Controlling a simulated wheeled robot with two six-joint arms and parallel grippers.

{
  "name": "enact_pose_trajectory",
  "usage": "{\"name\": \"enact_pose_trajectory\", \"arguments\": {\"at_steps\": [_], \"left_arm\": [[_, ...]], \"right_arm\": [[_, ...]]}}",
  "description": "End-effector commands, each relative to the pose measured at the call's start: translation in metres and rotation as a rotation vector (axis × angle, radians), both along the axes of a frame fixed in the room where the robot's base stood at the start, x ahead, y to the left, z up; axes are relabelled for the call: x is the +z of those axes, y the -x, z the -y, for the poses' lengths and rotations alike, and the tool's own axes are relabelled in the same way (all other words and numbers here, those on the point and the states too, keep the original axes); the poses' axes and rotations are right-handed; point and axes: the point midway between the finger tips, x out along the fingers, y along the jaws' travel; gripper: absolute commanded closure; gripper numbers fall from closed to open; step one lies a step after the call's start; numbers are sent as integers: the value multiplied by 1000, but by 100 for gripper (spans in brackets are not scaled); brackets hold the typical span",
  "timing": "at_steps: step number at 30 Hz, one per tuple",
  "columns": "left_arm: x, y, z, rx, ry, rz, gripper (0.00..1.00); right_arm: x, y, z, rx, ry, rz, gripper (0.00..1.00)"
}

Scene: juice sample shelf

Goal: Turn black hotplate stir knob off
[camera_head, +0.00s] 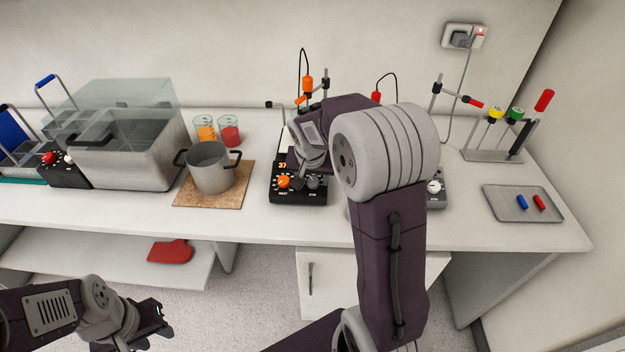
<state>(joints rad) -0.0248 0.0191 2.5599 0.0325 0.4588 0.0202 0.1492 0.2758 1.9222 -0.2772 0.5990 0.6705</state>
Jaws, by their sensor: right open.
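The black hotplate (299,198) stands on the bench near the middle of the head view. Its front panel has an orange knob (283,181) on the left, a dark grey stir knob (314,182) on the right and a small lit orange display. My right gripper (299,182) is open, pointing down over the hotplate close to the stir knob; whether it touches the knob I cannot tell. My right arm hides much of the hotplate's top. My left gripper (166,319) is low at the left, in front of the bench and far from the hotplate; its jaw opening is unclear.
A grey pot (209,168) on a brown board (240,190) stands left of the hotplate, with two beakers behind. A water bath (135,160) is further left. A second device (437,193) is partly hidden behind my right arm. A tray (505,208) lies at the right.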

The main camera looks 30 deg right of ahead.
Motion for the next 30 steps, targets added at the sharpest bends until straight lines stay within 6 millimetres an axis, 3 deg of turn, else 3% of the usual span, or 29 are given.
{"name": "enact_pose_trajectory", "arguments": {"at_steps": [3, 11, 17, 30], "left_arm": [[-1, 0, 0, 0, 0, 0, 64], [-1, 0, 0, 0, 0, 0, 64], [-1, 0, 0, 0, 0, 0, 64], [7, 0, 0, 0, 0, 0, 64]], "right_arm": [[-10, -3, 2, 0, 0, -1, 48], [-12, -4, 3, 0, -1, 1, 48], [-12, -4, 3, 0, -1, 1, 100], [-10, -3, 3, 86, 23, -15, 100]]}}
